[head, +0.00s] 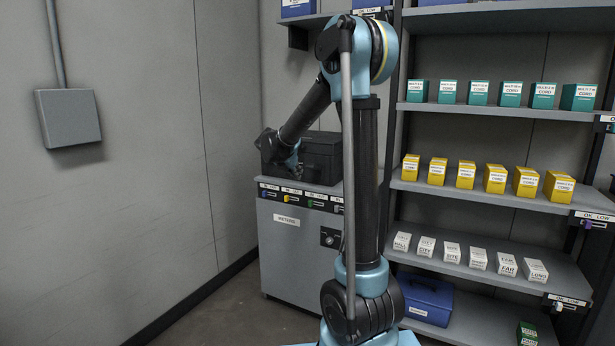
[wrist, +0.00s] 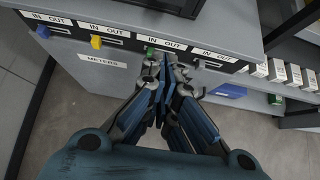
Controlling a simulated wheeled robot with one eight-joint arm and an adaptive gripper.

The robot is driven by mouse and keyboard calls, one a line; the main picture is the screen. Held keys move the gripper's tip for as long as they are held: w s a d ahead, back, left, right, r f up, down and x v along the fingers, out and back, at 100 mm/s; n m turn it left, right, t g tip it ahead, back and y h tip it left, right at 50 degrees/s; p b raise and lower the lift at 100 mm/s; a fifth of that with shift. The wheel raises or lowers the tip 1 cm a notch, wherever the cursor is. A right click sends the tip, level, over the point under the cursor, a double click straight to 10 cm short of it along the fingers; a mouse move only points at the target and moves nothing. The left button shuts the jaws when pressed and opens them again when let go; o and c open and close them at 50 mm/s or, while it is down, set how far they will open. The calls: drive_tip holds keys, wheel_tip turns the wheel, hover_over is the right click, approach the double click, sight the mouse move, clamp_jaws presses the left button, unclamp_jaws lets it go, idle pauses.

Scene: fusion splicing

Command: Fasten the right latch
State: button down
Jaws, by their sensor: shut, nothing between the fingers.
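A dark case (head: 322,150) sits on top of the grey cabinet (head: 290,255). Its lower edge also shows at the top of the wrist view (wrist: 165,5). My arm covers part of it in the head view, and I cannot make out a right latch on it. My gripper (head: 294,170) is at the case's front, close above the cabinet's front edge. In the wrist view my gripper (wrist: 166,62) is shut and empty, its fingertips together in front of the cabinet face. I cannot tell whether it touches the case.
The cabinet front has IN/OUT sliders: blue (wrist: 43,31), yellow (wrist: 96,42) and green (wrist: 150,51); a fourth is partly hidden. A shelf unit (head: 500,110) with teal, yellow and white boxes stands at the right. A blue bin (head: 425,300) is low beside the cabinet.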

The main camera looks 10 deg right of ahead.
sight(314, 167)
drive_tip(key=shift+w+f, duration=0.1)
drive_tip(key=x, duration=1)
drive_tip(key=shift+w+d+r, duration=0.15)
drive_tip(key=shift+r, duration=0.5)
drive_tip(key=shift+w+d+r, duration=0.1)
drive_tip(key=shift+w+r, duration=0.05)
drive_tip(key=shift+r, duration=0.5)
drive_tip(key=shift+w+d+r, duration=0.1)
drive_tip(key=shift+d+r, duration=0.05)
drive_tip(key=shift+r, duration=0.5)
